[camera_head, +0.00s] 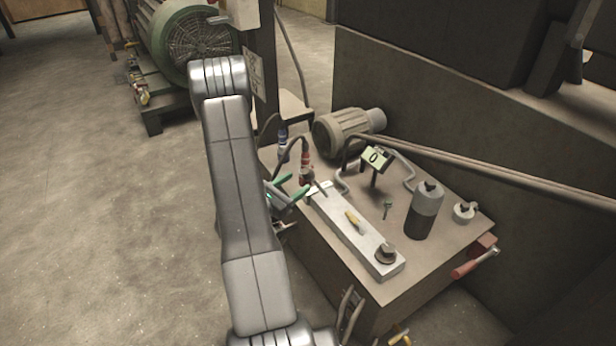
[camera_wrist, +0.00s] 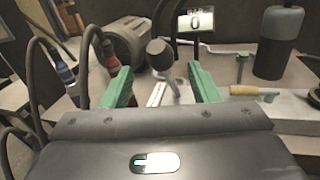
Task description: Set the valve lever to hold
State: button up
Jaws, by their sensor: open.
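The valve lever shows in the wrist view as a dark round knob (camera_wrist: 160,50) on a grey stem. It stands up from a pale metal plate, tilted, with the knob leaning left. My gripper (camera_wrist: 161,88) is open, its two green fingers spread left and right of the lever in that view; I cannot tell any contact.
A gauge (camera_head: 375,158) reads 0. A yellow-handled tool (camera_head: 354,221) and a dark knob (camera_head: 385,253) are on the plate. A grey bottle (camera_head: 425,208), a motor (camera_head: 347,129) and red and blue hose fittings crowd the bench. Open floor (camera_head: 110,230) lies left.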

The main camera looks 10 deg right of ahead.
aim_at(304, 178)
jog(key=shift+b+x, duration=0.4)
jog(key=shift+x, duration=2.7)
jog(key=shift+c, duration=0.4)
grip_shut()
